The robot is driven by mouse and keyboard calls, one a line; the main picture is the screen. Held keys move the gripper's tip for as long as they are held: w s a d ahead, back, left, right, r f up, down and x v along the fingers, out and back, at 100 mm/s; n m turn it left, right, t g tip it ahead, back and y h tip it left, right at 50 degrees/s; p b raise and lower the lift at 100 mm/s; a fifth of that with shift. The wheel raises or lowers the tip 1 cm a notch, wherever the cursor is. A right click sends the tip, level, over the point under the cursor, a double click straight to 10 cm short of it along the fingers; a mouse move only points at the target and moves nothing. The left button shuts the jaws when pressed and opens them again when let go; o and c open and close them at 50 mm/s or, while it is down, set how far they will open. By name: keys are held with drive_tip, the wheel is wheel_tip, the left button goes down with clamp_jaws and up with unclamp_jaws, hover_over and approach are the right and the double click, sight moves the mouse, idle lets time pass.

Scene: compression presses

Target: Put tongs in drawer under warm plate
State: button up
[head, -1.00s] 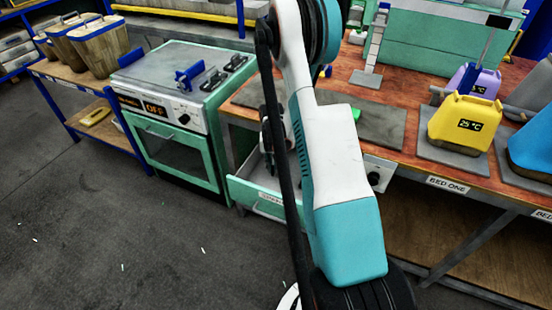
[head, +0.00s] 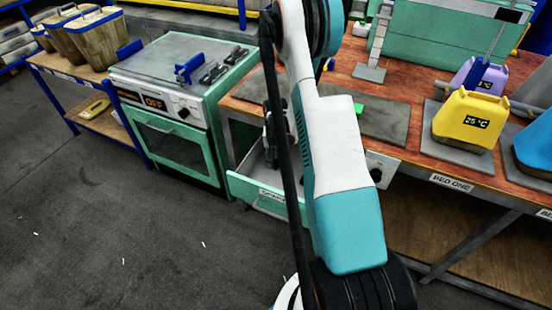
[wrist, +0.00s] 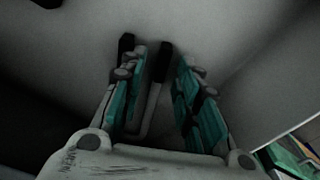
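The tongs (wrist: 160,85) show in the wrist view as a thin grey U-shape with black tips, lying in a pale drawer. My gripper (wrist: 157,65) is inside the drawer with its teal-padded fingers apart around the tongs. A gap shows beside the tongs' right arm; contact on the left side is unclear. In the head view the green-fronted drawer (head: 262,197) is pulled out below the bench, and my arm hides much of it and my gripper. The grey warm plate (head: 375,118) lies on the bench top above the drawer.
A green oven (head: 178,150) reading OFF stands left of the drawer. A yellow can (head: 470,118) reading 25 °C stands on the bench at right, with a purple can (head: 488,76) behind it. A control knob (head: 376,175) sits right of the drawer.

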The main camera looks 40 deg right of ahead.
wheel_tip(320, 180, up, 12)
drive_tip(key=p, duration=0.4)
drive_tip(key=shift+s+a+r, duration=0.15)
drive_tip(key=shift+s+a, duration=0.05)
idle(1.0)
